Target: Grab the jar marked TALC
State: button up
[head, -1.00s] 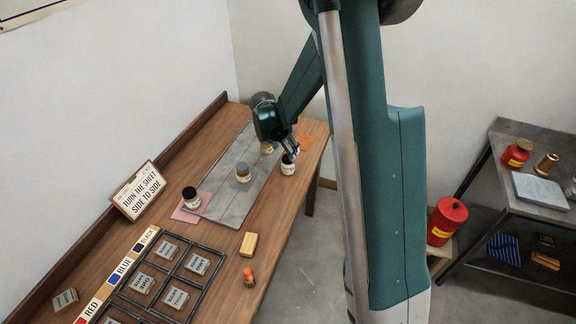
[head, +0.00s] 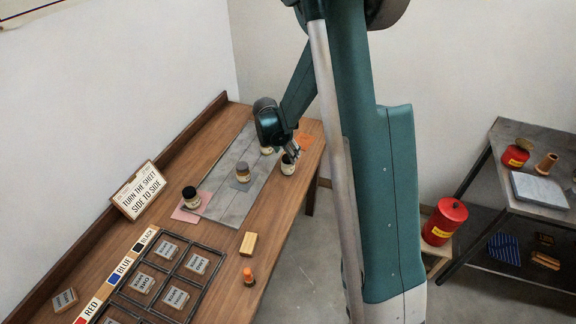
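Several small jars with pale labels stand on the wooden table, and their lettering is too small to read, so I cannot tell which is marked TALC. A dark-lidded jar (head: 190,198) stands on a pink sheet. A grey-lidded jar (head: 242,173) stands on a grey patch. Another dark-lidded jar (head: 288,166) stands at the table's right edge. A further jar (head: 266,150) is mostly hidden behind my gripper. My gripper (head: 293,153) is just above the jar at the right edge. Its fingers are too small to judge whether they are open or shut, or touching the lid.
The grey slab (head: 220,205) lies under the jars. An orange sheet (head: 304,140) lies near the far corner. A wooden block (head: 249,243) and an orange-topped item (head: 248,276) lie toward the front, beside a divided rack (head: 206,250). A sign (head: 139,191) stands left. A red can (head: 445,221) stands off right.

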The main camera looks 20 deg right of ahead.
aim_at(287, 158)
dwell(0.3)
jog(key=shift+s+x, duration=0.1)
jog(key=shift+x, duration=0.7)
jog(key=shift+s+x, duration=0.15)
jog(key=shift+x, duration=1.7)
jog(key=shift+a, duration=0.15)
jog(key=shift+c, duration=0.2)
jog(key=c, duration=1)
